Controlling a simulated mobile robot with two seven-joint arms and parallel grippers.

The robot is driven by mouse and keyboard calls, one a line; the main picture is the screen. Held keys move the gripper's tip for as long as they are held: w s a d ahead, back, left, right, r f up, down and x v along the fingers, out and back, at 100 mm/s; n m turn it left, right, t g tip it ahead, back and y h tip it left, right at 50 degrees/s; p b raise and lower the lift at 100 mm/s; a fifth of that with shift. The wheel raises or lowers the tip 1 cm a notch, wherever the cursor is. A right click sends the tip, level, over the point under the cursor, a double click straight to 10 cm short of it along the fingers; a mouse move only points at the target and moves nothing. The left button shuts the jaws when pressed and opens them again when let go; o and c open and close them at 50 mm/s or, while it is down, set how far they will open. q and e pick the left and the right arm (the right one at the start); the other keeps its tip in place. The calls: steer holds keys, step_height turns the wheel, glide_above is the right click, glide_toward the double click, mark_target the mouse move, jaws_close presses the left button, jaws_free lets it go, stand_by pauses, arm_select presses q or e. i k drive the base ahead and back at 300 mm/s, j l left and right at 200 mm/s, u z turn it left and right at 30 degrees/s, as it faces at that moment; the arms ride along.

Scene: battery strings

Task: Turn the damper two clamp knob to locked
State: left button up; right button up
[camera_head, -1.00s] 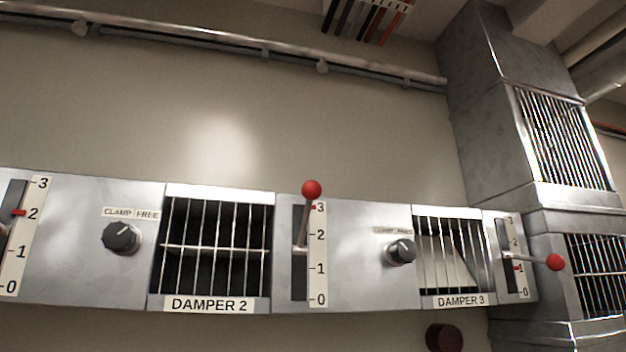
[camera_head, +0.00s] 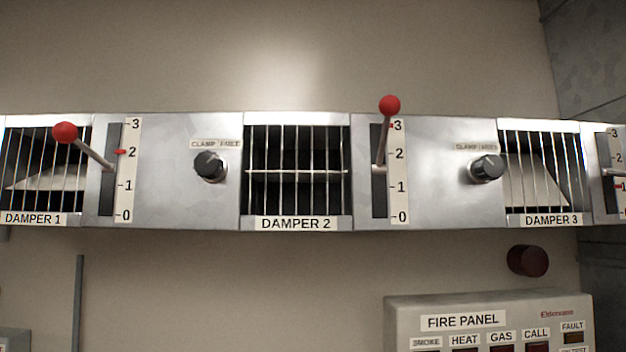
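The DAMPER 2 grille (camera_head: 297,170) is in the middle of the head view, with its slats showing dark behind the bars. A black clamp knob (camera_head: 209,166) is mounted on the grey panel just left of it, under a small label (camera_head: 216,144) reading CLAMP and FREE. Which side the knob points to is too small to tell surely. The damper 2 lever (camera_head: 383,140), with a red ball on top, tilts up right of the grille, its ball near the 3 of its scale (camera_head: 398,172). Neither of my grippers is in view.
DAMPER 1 (camera_head: 40,170) with a red-ball lever (camera_head: 66,133) is at the left. A fire panel (camera_head: 490,310) and a dark red round object (camera_head: 527,261) are below right.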

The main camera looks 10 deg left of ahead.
mark_target(209, 166)
steer(key=k+j+u, duration=0.1)
steer(key=u, duration=1)
steer(key=k+j, duration=0.05)
